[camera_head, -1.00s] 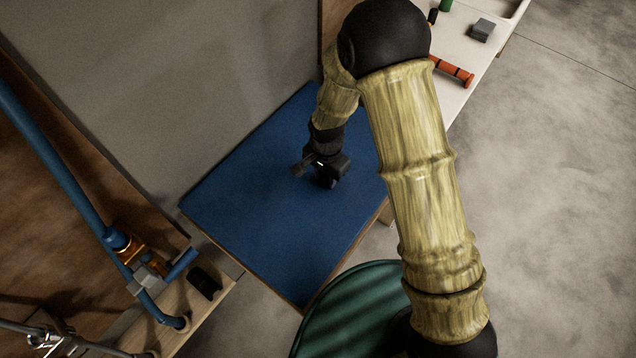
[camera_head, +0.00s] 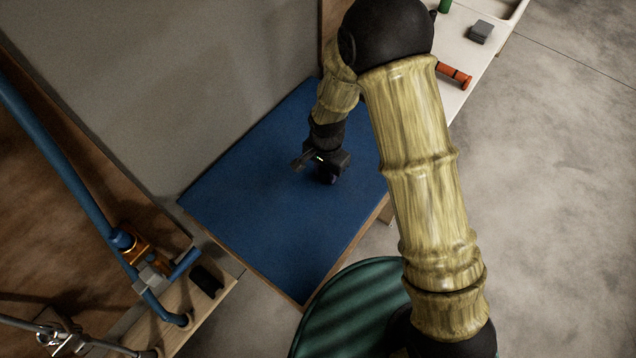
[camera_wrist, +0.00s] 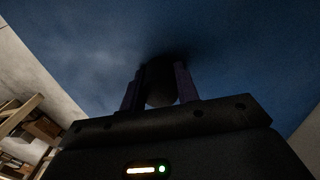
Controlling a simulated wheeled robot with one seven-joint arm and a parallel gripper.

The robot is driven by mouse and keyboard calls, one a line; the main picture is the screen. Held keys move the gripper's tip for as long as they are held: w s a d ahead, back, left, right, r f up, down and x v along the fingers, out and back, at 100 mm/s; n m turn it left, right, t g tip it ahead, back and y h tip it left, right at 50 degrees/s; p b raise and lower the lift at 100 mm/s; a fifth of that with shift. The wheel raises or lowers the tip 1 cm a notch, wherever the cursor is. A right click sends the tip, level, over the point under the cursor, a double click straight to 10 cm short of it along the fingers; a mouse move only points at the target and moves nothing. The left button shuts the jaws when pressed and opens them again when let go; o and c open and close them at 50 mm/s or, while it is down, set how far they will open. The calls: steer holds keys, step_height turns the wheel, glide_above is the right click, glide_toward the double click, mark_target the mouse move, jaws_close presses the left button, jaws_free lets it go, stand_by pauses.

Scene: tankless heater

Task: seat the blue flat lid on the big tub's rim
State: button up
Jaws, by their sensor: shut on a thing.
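A broad flat blue panel (camera_head: 255,220), which I take for the lid, lies beside the grey wall. A thin brown edge shows along its lower sides. My gripper (camera_head: 328,178) is over the panel, reaching down to it. In the wrist view my gripper (camera_wrist: 160,88) is shut on a dark rounded piece (camera_wrist: 160,92) like a knob against the blue surface (camera_wrist: 230,50).
Blue pipe (camera_head: 60,160) and a brass valve (camera_head: 135,250) stand at left, near a black block (camera_head: 207,281). The grey floor at right is clear.

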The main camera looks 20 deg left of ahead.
steer(key=shift+r+p, duration=0.65)
steer(key=shift+r, duration=0.45)
steer(key=shift+w+d, duration=0.1)
steer(key=shift+w, duration=0.05)
stand_by(1.0)
